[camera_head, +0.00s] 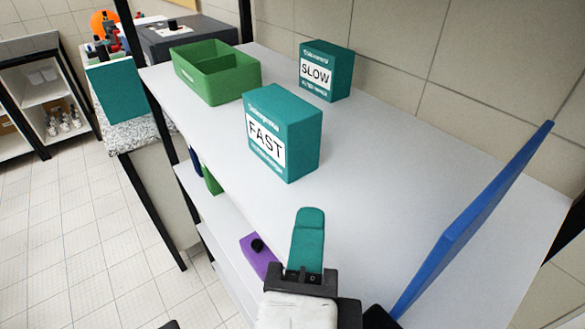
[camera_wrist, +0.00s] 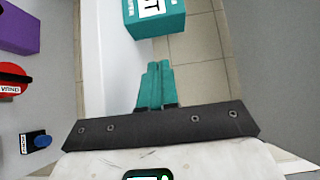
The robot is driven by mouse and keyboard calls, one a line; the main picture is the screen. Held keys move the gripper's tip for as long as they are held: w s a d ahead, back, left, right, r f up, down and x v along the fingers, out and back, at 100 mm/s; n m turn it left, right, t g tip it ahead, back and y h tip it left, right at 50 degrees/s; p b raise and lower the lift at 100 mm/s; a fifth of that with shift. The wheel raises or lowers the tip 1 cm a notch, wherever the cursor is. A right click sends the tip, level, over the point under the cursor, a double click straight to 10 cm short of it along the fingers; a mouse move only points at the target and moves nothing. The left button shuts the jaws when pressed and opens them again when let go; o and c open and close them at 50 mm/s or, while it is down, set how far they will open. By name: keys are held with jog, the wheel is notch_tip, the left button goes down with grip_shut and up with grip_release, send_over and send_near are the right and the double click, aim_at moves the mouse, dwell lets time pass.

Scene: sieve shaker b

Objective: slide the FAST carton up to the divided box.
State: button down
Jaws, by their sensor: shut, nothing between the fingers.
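The FAST carton (camera_head: 284,132) is a teal box with a white label, standing upright on the white shelf top (camera_head: 390,170). It also shows in the wrist view (camera_wrist: 155,18), cut off by the top edge. The divided box (camera_head: 216,72) is green, open-topped and stands beyond the carton, up and to the left, with a gap between them. My gripper (camera_head: 308,228) has teal fingers and is shut and empty. It is on the near side of the FAST carton, apart from it. In the wrist view the fingertips (camera_wrist: 154,70) point toward the carton across a gap.
A teal SLOW carton (camera_head: 326,71) stands at the back by the tiled wall. A blue panel (camera_head: 475,220) rises at the right. A black post (camera_head: 135,60) stands at the left. A purple box (camera_head: 257,256) is on the lower shelf. The shelf top right of the FAST carton is clear.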

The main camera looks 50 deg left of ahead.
aim_at(291, 156)
jog(key=x, duration=0.1)
jog(key=p+x, duration=0.1)
jog(key=x, duration=0.3)
jog(key=shift+w+r, duration=0.1)
jog(key=shift+r, duration=0.2)
jog(key=a, duration=0.1)
jog(key=a+p, duration=0.1)
jog(key=a, duration=0.1)
jog(key=shift+w+a+f, duration=0.1)
jog(key=shift+w+a, duration=0.1)
jog(key=shift+w, duration=0.05)
jog(key=shift+a, duration=0.45)
jog(key=shift+f, duration=0.1)
jog(key=shift+a, duration=0.1)
jog(key=shift+w+a+f, duration=0.1)
jog(key=shift+a+f, duration=0.05)
jog(key=shift+a, duration=0.2)
jog(key=a+b, duration=0.3)
jog(key=a, duration=0.1)
jog(key=a+b, duration=0.4)
jog(key=a, duration=0.1)
jog(key=w+a+b, duration=0.1)
jog(key=a+b, duration=0.2)
jog(key=a, duration=0.2)
jog(key=shift+b, duration=0.35)
jog(key=shift+d, duration=0.15)
jog(key=shift+w, duration=0.1)
